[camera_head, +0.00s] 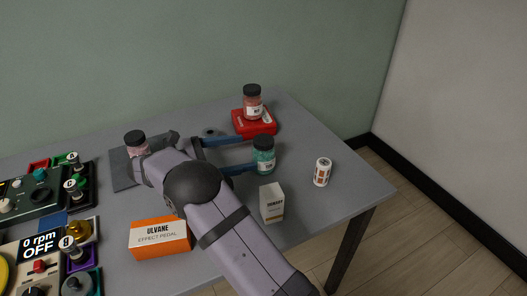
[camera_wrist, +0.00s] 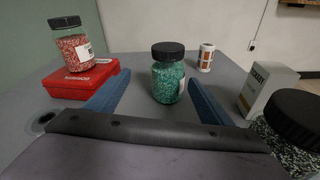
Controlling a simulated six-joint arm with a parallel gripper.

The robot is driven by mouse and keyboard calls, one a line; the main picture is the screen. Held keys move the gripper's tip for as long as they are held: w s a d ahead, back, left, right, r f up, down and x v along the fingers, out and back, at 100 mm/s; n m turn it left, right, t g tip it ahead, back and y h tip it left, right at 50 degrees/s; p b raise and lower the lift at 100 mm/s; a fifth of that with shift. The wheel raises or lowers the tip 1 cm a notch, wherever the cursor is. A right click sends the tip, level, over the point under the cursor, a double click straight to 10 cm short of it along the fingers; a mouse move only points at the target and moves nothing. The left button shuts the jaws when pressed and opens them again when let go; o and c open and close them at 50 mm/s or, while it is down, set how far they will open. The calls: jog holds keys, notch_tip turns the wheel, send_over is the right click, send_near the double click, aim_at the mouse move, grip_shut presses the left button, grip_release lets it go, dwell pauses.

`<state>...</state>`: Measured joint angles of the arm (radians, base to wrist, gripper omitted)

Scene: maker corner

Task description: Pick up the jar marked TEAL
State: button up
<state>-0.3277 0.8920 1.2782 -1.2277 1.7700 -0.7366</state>
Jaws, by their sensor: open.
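The teal jar (camera_head: 263,157) has a black lid and green-teal contents with a pale label. It stands upright on the table and shows in the wrist view (camera_wrist: 168,80) between the two blue fingers. My gripper (camera_head: 232,154) is open, with its fingers reaching on either side toward the jar; in the wrist view my gripper (camera_wrist: 155,95) has a gap on both sides of the jar. No finger appears to touch it. The label's wording is too small to read.
A red-filled jar (camera_head: 253,103) stands on a red case (camera_head: 242,124) behind. A white box (camera_head: 271,203) and a white-and-orange cylinder (camera_head: 322,172) stand nearby. A black-lidded jar (camera_wrist: 290,130) is close at right.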

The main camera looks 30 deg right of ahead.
jog(key=shift+n+g+h, duration=0.5)
jog(key=shift+g+h, duration=0.3)
jog(key=d, duration=0.2)
jog(key=s+d, duration=0.1)
jog(key=d, duration=0.1)
jog(key=shift+f, duration=0.35)
jog(key=shift+s+d+f, duration=0.1)
jog(key=shift+s+d, duration=0.1)
jog(key=shift+d, duration=1)
jog(key=shift+s+d, duration=0.2)
jog(key=shift+d, duration=0.95)
jog(key=shift+s+d+f, duration=0.1)
jog(key=shift+s+d, duration=0.1)
jog(key=shift+d, duration=1)
jog(key=shift+r, duration=0.1)
jog(key=c, duration=1.4)
